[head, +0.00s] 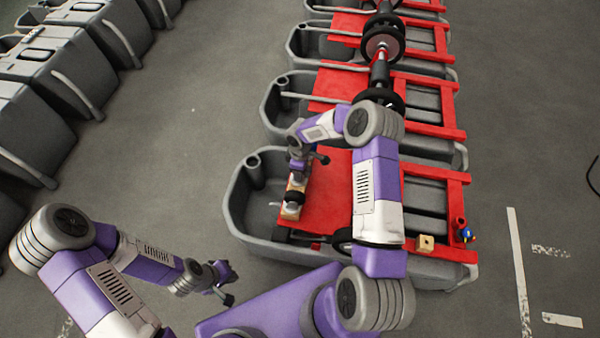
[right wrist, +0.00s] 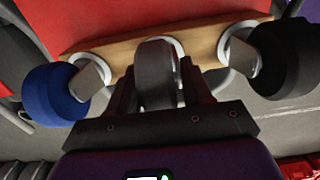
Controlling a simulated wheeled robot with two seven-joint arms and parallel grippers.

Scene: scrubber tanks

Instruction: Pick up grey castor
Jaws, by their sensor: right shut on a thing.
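The grey castor (right wrist: 157,75) sits in the middle of a wooden holder (right wrist: 120,52) in the right wrist view, between a blue castor (right wrist: 55,95) and a black castor (right wrist: 287,60). My right gripper (right wrist: 160,88) is shut on the grey castor, one finger on each side of its wheel. The castor is still at the holder. In the head view the right gripper reaches down to the wooden holder (head: 292,211) at the left of the nearest tank's red deck. My left gripper (head: 229,284) is empty and open over the floor.
The nearest grey tank (head: 240,205) has a red deck (head: 325,205) and an open basin. A small wooden block (head: 425,243) and a red piece with a blue part (head: 463,231) stand at its right. More tanks line the back and left. The floor between is clear.

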